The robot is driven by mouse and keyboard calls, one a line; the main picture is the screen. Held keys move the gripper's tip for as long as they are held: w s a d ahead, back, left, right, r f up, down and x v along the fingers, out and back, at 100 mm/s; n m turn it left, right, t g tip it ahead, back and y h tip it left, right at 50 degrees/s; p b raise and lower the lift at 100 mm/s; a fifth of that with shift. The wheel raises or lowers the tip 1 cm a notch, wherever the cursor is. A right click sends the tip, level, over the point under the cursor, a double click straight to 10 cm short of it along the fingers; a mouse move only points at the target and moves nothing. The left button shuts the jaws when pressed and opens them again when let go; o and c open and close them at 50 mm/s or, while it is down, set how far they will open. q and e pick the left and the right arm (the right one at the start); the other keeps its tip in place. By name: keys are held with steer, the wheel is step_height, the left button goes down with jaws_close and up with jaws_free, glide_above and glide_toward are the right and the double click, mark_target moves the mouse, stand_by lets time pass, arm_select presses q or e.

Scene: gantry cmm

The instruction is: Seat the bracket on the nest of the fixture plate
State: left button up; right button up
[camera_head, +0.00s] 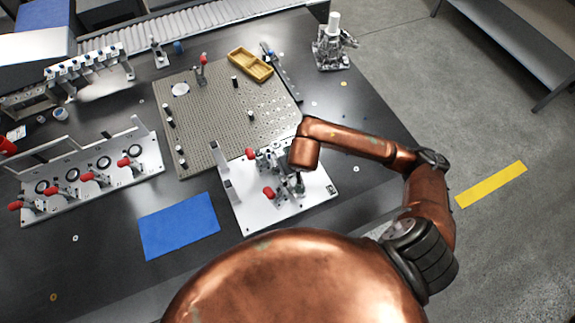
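The white fixture plate (252,214) lies on the dark table in front of me, with red-handled toggle clamps and small grey uprights on it. My copper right arm reaches in from the right, and its wrist is above the plate's right part. The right gripper (298,186) is dark and small below that wrist, close over the plate among the clamps. Its fingers are mostly hidden, so I cannot tell whether they hold anything. I cannot pick out the bracket or the nest clearly; the wrist and clamps cover that area. My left gripper is not in view.
A blue mat (180,226) lies left of the plate. Behind is a perforated board (215,105) with posts and a yellow tray (250,65). A clamp rail (90,178) stands at the left, a metal device (333,45) at the back right. The table right of the board is mostly clear.

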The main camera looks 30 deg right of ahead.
arm_select(q)
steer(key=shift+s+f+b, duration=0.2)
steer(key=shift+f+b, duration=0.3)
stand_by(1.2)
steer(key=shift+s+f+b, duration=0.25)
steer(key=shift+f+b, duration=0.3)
steer(key=shift+b, duration=0.05)
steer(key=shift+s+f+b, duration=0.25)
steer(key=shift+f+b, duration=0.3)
arm_select(e)
steer(key=shift+f, duration=1.25)
steer(key=o, duration=1.7)
steer(key=shift+o, duration=0.2)
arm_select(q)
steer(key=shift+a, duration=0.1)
arm_select(e)
steer(key=v, duration=1.2)
steer(key=shift+r, duration=0.1)
